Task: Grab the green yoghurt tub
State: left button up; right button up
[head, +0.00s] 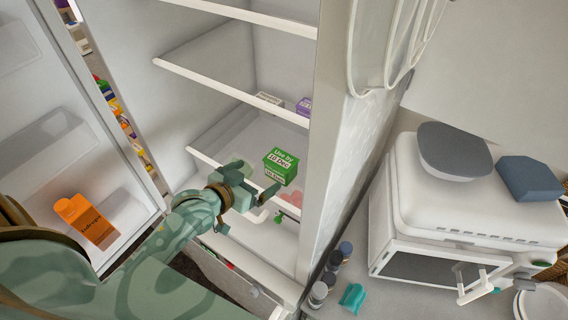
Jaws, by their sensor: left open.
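The green yoghurt tub (280,166), with a white "Use by 10 Dec" label, stands near the front edge of a shelf inside the open fridge. My left gripper (262,184) reaches in from the left. It is open, with its fingers just in front of and slightly below the tub's lower left side. I cannot tell whether a finger touches the tub. No part of the tub looks gripped. My right gripper is not in view.
The fridge door, at left, holds an orange carton (86,221). The fridge side wall (335,150) bounds the right. A white oven (450,215) and small jars (318,294) are beyond it.

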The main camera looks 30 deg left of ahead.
aim_at(277, 162)
pick_arm(q)
jog(key=x, duration=0.8)
jog(key=shift+a+f, duration=0.1)
jog(key=shift+w+f, duration=0.1)
jog(key=shift+w, duration=0.2)
jog(key=x, duration=0.3)
jog(key=a+x, duration=0.1)
jog(key=x, duration=0.1)
jog(key=shift+w+d+f+b, duration=0.1)
jog(key=shift+d+f+b, duration=0.15)
jog(key=shift+f+b, duration=0.1)
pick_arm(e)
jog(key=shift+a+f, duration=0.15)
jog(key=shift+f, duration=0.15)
pick_arm(q)
jog(key=shift+r, duration=0.1)
jog(key=c, duration=1.2)
jog(key=shift+o, duration=0.2)
